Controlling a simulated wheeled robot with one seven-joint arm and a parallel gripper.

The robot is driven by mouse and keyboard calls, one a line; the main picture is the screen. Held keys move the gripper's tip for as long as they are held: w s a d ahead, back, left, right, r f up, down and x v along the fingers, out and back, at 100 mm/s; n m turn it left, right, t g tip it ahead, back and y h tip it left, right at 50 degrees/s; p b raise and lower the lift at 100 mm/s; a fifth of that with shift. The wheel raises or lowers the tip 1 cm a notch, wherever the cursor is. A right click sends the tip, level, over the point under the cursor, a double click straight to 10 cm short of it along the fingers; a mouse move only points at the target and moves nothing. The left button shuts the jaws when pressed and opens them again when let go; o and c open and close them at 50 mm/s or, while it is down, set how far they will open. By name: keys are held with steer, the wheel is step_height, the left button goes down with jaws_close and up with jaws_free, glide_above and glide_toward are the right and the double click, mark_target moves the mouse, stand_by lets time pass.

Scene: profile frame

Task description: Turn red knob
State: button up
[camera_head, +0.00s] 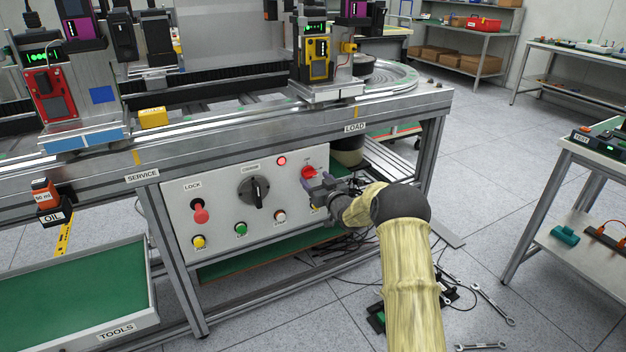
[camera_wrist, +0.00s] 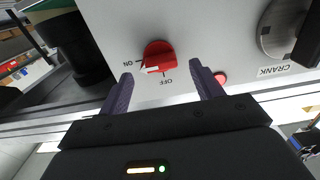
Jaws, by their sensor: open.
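The red knob (camera_head: 308,172) is on the right part of the grey control panel. In the wrist view the red knob (camera_wrist: 159,52) shows between ON and OFF labels, its white mark on the side facing me; I cannot tell exactly which label it points to. My gripper (camera_head: 320,187) is open in front of the panel, close to the knob. In the wrist view my gripper (camera_wrist: 160,71) has its two purple fingers spread, one on each side of the knob's line. The knob looks just beyond the fingertips, with no clear contact.
The panel also has a black crank (camera_head: 254,191), a red LOCK lever (camera_head: 201,212), a red light (camera_head: 282,161) and several push buttons, such as a green one (camera_head: 241,229). The bench edge (camera_head: 230,145) overhangs above. Cables and wrenches lie on the floor at right.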

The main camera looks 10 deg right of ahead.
mark_target(310, 174)
steer(key=shift+x, duration=1.4)
steer(key=c, duration=1)
